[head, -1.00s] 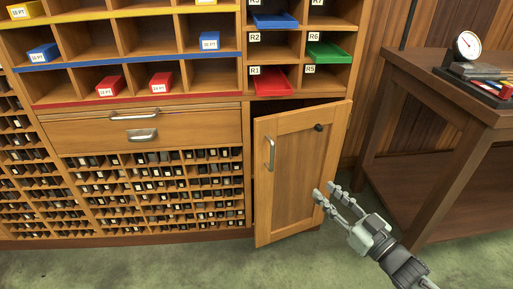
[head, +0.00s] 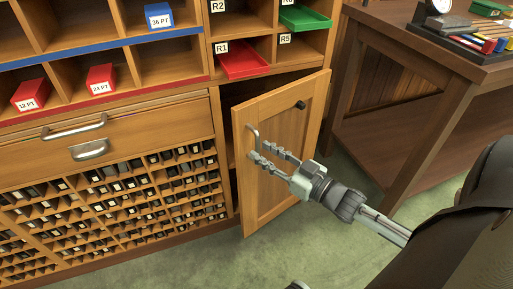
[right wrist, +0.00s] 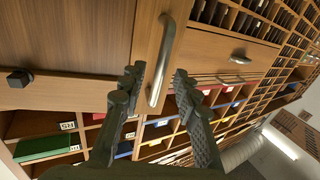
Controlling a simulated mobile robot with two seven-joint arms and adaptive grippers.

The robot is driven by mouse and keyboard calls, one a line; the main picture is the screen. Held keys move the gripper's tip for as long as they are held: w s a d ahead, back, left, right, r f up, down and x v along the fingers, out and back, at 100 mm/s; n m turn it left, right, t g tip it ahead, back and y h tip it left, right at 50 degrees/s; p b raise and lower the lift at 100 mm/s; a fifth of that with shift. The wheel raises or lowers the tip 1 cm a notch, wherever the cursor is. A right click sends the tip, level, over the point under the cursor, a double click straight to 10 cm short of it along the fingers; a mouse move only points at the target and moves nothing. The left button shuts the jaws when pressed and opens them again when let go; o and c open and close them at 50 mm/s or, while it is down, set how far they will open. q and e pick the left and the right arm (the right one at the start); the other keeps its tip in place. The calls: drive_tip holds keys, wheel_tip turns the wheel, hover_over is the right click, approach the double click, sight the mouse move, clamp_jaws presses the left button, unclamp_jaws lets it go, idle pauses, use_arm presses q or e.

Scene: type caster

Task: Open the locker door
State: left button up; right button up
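The wooden locker door (head: 285,125) stands ajar, swung out from the cabinet on its right side. Its metal bar handle (head: 253,136) is near the door's upper left edge. My right gripper (head: 258,152) is in front of the door, with its fingertips just below the handle in the head view. In the right wrist view, the handle (right wrist: 161,62) shows between the two spread fingers of the gripper (right wrist: 159,76). The fingers are open, and I see no clear contact with the handle.
A dark knob (head: 301,105) sits on the door's upper right. A drawer (head: 120,130) and type cases are left of the door. Coloured trays, such as a red one (head: 243,62), fill cubbies above. A wooden table (head: 440,60) stands at right. Green floor (head: 190,262) is clear in front.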

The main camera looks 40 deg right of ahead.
drive_tip(key=shift+x, duration=1.45)
clamp_jaws()
